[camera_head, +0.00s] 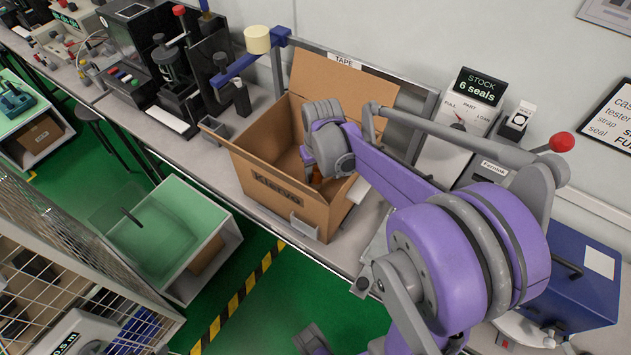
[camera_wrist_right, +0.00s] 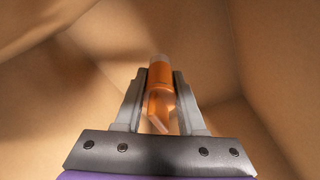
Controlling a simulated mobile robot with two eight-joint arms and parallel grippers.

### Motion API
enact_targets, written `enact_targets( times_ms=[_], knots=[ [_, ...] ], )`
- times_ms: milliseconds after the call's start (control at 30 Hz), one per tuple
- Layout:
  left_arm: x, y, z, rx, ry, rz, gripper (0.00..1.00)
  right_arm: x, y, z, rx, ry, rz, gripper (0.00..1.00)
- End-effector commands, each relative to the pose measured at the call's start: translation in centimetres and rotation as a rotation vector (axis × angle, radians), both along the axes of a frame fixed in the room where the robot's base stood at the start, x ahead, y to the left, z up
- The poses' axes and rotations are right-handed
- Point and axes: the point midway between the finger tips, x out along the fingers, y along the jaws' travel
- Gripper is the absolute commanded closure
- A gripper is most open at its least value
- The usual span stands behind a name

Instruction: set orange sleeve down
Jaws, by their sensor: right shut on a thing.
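The orange sleeve (camera_wrist_right: 160,92) is a small, upright-looking orange cylinder with a paler end, held between the two fingers of my right gripper (camera_wrist_right: 160,88). In the right wrist view, brown cardboard walls surround it. In the head view, my right arm reaches into the open cardboard box (camera_head: 262,188) marked "Klervo", and a bit of orange (camera_head: 316,178) shows below the wrist. The fingertips are hidden by the wrist and the box. I cannot tell whether the sleeve touches the box floor. My left gripper is not clearly seen.
The box stands on a grey bench, its back flap (camera_head: 340,85) raised. A tape stand (camera_head: 257,40) and black tester (camera_head: 170,75) are left of it.

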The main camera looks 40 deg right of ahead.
Motion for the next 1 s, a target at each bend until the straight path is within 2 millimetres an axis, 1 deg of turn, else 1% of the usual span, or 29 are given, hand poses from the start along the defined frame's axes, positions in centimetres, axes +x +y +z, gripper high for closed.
enact_targets(
  times_ms=[100, 233, 533, 667, 700, 767, 800, 833, 1000],
  knots=[
    [0.0, 0.0, -0.3, 0.0, 0.001, 0.0, 0.5, 0.0, 0.0, -1.8, 0.0, 0.0, 0.0, 1.0],
    [-0.1, 0.0, -0.6, 0.0, 0.002, 0.0, 0.5, 0.0, 0.0, -3.3, 0.0, 0.0, 0.0, 1.0],
    [-0.1, 0.0, -0.6, 0.0, 0.002, 0.0, 0.5, 0.0, 0.0, -3.5, 0.0, 0.0, 0.0, 1.0],
    [-0.1, 0.0, -0.9, 0.0, 0.003, 0.0, 0.5, 0.0, 0.0, -3.9, 0.0, 0.0, 0.0, 1.0],
    [-0.1, 0.0, -0.8, 0.0, 0.003, 0.0, 0.5, 0.0, 0.0, -3.8, 0.0, 0.0, 0.0, 0.54],
    [-0.1, 0.0, -0.8, 0.0, 0.003, 0.0, 0.5, 0.0, 0.0, -3.8, 0.0, 0.0, 0.0, 0.43],
    [-0.1, 0.0, -0.8, 0.0, 0.003, 0.0, 0.5, 0.0, 0.0, -3.8, 0.0, 0.0, 0.0, 0.36],
    [-0.1, 0.0, -0.8, 0.0, 0.003, 0.0, 0.5, 0.0, 0.0, -3.8, 0.0, 0.0, 0.0, 0.31],
    [-0.1, 0.0, -0.8, 0.0, 0.003, 0.0, 0.5, 0.0, 0.0, -3.8, 0.0, 0.0, 0.0, 0.31]
  ],
)
